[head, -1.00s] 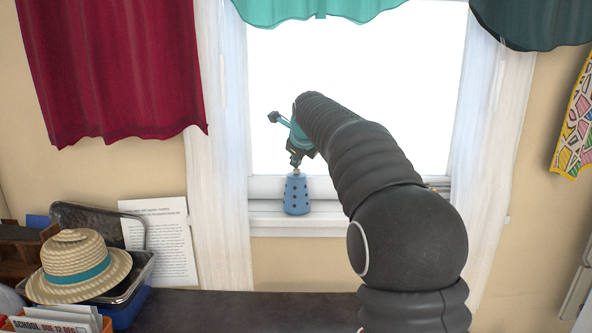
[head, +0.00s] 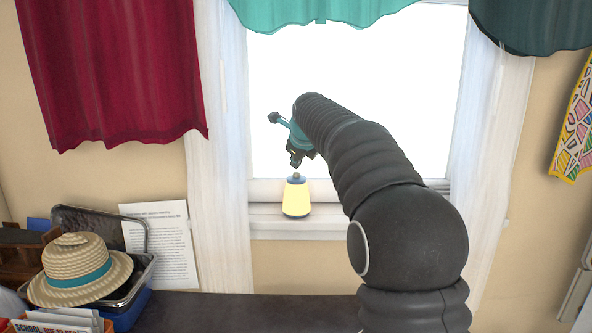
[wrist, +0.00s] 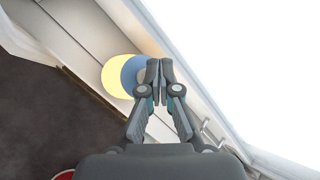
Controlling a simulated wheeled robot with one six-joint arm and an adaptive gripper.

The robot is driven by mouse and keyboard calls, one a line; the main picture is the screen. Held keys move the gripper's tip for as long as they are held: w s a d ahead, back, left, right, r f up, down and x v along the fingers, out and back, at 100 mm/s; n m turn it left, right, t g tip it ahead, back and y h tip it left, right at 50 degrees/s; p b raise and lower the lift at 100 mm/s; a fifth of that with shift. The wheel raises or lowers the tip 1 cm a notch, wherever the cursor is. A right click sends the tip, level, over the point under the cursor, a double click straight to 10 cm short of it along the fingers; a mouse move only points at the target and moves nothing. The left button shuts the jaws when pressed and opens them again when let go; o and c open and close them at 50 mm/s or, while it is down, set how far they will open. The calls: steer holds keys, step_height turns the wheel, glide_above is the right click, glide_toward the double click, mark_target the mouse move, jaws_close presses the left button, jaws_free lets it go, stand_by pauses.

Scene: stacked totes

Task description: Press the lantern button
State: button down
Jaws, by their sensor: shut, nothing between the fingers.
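The lantern (head: 296,199) stands upright on the window sill in the head view, its body glowing pale yellow, with a blue-grey top and base. Its small button (head: 296,175) sits on top, just below my gripper (head: 295,163). In the wrist view the lantern (wrist: 114,79) shows from above as a yellow disc with a blue top, partly hidden by my gripper (wrist: 159,66). The fingers are shut with nothing between them, over the lantern's top. I cannot tell whether the fingertips touch the button.
The sill (head: 265,222) is bare beside the lantern. The window is close behind it, with teal curtains (head: 310,10) above. A straw hat (head: 80,270) rests on a tote (head: 130,303) at lower left. A dark surface (head: 240,313) lies below the sill.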

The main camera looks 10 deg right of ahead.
mark_target(297, 174)
steer(key=shift+r, duration=0.15)
step_height(297, 174, up, 6)
steer(key=p, duration=0.6)
stand_by(0.4)
steer(key=s+f+n+g, duration=0.25)
steer(key=s+n, duration=1.05)
steer(key=s, duration=1)
steer(key=s+f+n, duration=0.6)
steer(key=s+f, duration=0.1)
steer(key=s, duration=0.5)
steer(key=s+f+n, duration=0.7)
steer(key=s+f, duration=0.1)
steer(key=s, duration=0.4)
steer(key=shift+f+n+g, duration=0.25)
steer(key=shift+n+g, duration=0.05)
steer(key=shift+g, duration=0.05)
steer(key=shift+s, duration=0.1)
